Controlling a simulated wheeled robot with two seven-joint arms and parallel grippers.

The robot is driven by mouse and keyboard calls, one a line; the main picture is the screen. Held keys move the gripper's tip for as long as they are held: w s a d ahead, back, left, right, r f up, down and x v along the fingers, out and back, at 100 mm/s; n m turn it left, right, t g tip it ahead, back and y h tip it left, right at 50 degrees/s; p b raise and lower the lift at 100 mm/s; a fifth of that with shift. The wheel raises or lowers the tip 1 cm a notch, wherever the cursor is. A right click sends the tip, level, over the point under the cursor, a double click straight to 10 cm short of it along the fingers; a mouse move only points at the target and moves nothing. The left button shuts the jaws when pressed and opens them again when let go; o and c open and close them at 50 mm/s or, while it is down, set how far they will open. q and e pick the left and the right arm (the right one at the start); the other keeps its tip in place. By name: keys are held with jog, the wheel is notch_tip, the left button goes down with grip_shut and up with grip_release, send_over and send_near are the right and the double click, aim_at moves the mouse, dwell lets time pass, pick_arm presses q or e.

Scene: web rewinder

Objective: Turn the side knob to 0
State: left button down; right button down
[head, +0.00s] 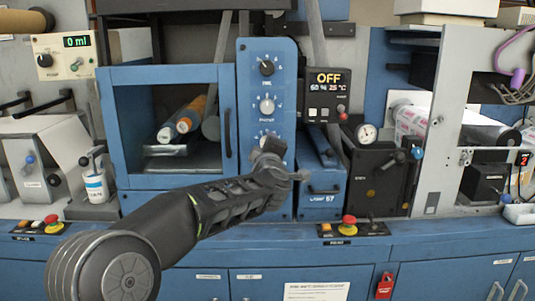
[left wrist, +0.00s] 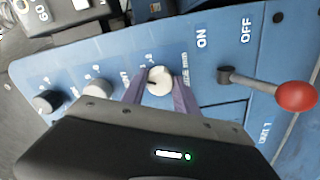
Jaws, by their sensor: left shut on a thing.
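The side knob (left wrist: 159,80) is a pale round knob, the lowest of three on the blue control panel (head: 285,75). In the left wrist view it sits between the two purple-grey fingers of my left gripper (left wrist: 158,92), which is shut on it. The print beside it is partly readable as "SIDE mm". Its pointer and scale are too small to read. In the head view my left gripper (head: 270,150) reaches to the panel and hides most of this knob. My right gripper is in neither view.
A pale knob (left wrist: 97,88) and a dark knob (left wrist: 48,100) are on the same panel. A red-ball lever (left wrist: 297,96) by ON and OFF marks stands close to the gripper. A blue open box (head: 165,74) with rolls is to the left; a display (head: 327,80) reads OFF.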

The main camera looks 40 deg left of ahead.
pick_arm(q)
jog(key=n+b, duration=0.2)
jog(key=n, duration=0.2)
jog(key=shift+f+n+b, duration=0.1)
jog(key=shift+n+b, duration=0.2)
jog(key=shift+n, duration=0.1)
jog(key=c, duration=0.9)
grip_release()
jog(key=shift+c, duration=0.2)
jog(key=v, duration=0.8)
jog(key=shift+b, duration=0.3)
jog(key=shift+w, duration=0.1)
